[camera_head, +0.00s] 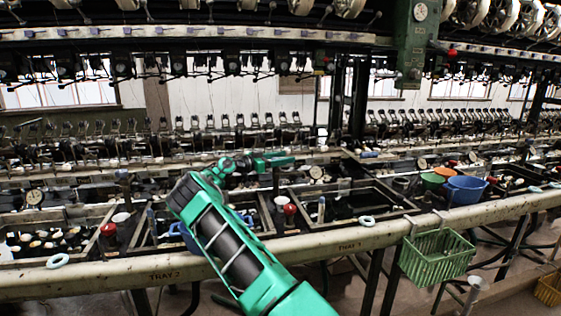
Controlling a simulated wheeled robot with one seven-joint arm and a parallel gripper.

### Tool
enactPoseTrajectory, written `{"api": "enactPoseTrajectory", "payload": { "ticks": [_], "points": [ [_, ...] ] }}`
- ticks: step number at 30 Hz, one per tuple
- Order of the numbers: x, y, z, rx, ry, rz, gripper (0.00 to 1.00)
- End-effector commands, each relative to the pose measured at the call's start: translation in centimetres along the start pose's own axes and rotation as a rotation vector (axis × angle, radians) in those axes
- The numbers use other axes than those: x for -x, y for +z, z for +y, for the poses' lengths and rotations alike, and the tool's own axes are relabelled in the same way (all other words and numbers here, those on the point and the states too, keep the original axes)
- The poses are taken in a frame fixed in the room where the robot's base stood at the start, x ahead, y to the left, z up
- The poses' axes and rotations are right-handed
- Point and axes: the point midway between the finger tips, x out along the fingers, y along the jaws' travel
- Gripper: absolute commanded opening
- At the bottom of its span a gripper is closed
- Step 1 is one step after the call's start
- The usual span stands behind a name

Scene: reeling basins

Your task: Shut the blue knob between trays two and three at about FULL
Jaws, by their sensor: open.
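The gap between tray two and tray three holds a red knob (290,210) and a white knob (280,200). The TRAY 2 basin (140,240) is partly hidden by my arm, and the TRAY 3 basin (400,207) is to the right. My gripper (284,160) is open and appears empty, above and behind the knobs in the picture, apart from the blue handle. Its fingers are small and hard to make out.
A pale front rail (310,242) runs along the basins, with white rings (367,221) on it. A green basket (437,256) hangs from it at right. A blue bowl (466,190) stands behind. Reeling machinery fills the back. Blue material shows beside my arm in tray two.

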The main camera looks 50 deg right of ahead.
Motion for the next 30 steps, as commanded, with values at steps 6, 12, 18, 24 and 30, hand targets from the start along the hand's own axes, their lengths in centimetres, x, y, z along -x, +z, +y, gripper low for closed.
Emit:
{"api": "enactPoseTrajectory", "payload": {
  "ticks": [6,12,18,24,30],
  "points": [
    [1.3,0.0,0.0,0.0,0.001,0.001,0.53],
    [4.9,0.1,-0.2,0.001,-0.002,0.001,0.53],
    [8.4,0.2,-0.3,0.002,-0.002,0.0,0.53],
    [10.5,0.2,-0.4,0.001,-0.002,0.0,0.53],
    [11.0,0.2,-0.4,0.002,-0.002,0.0,0.53]
  ]
}}
